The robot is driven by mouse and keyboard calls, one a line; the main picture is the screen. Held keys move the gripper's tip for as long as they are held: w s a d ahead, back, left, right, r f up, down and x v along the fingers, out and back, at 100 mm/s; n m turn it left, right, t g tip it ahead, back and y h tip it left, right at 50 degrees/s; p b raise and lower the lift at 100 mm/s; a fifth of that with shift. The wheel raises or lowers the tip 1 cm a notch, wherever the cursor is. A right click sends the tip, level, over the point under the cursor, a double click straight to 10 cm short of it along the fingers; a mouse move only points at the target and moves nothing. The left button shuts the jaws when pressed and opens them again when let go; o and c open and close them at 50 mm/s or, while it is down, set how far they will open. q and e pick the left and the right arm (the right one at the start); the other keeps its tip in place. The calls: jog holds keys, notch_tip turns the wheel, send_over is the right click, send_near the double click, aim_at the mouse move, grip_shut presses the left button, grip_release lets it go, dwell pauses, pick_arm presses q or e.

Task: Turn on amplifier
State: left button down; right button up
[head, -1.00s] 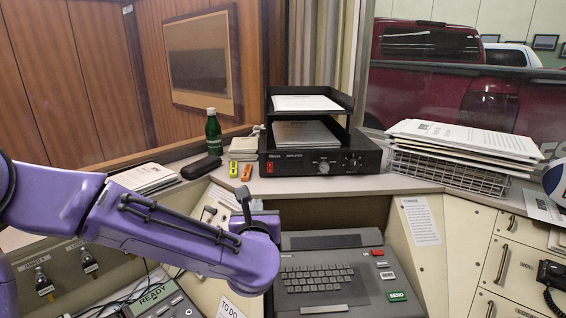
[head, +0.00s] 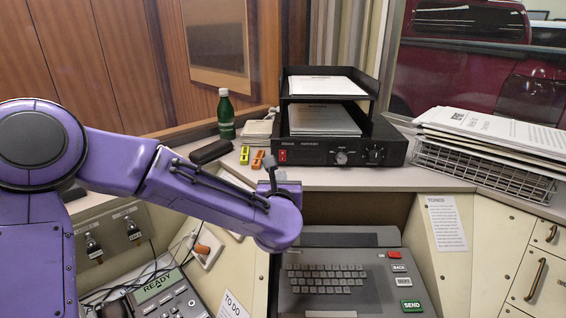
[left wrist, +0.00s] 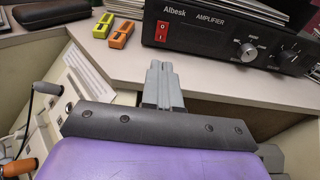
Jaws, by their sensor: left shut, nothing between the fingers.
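The black amplifier (head: 340,150) stands on the counter at the back, under a paper tray. In the left wrist view the amplifier (left wrist: 215,35) shows its label, a red rocker switch (left wrist: 162,31) at its left end and a silver knob (left wrist: 249,52). The red switch also shows in the head view (head: 283,156). My left gripper (left wrist: 161,70) is shut and empty, in front of the counter edge, below and apart from the switch. In the head view the left gripper (head: 272,165) is a small grey shape past my purple wrist. My right gripper is not in view.
Yellow (left wrist: 103,25) and orange (left wrist: 122,34) small blocks lie left of the amplifier. A green bottle (head: 226,115) and dark case (head: 212,151) stand farther left. A keyboard console (head: 350,275) is below; a wire paper basket (head: 480,170) is at right.

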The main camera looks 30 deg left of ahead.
aim_at(282, 161)
pick_arm(q)
jog(key=p+x, duration=0.2)
jog(key=x, duration=0.8)
jog(key=shift+p, duration=0.35)
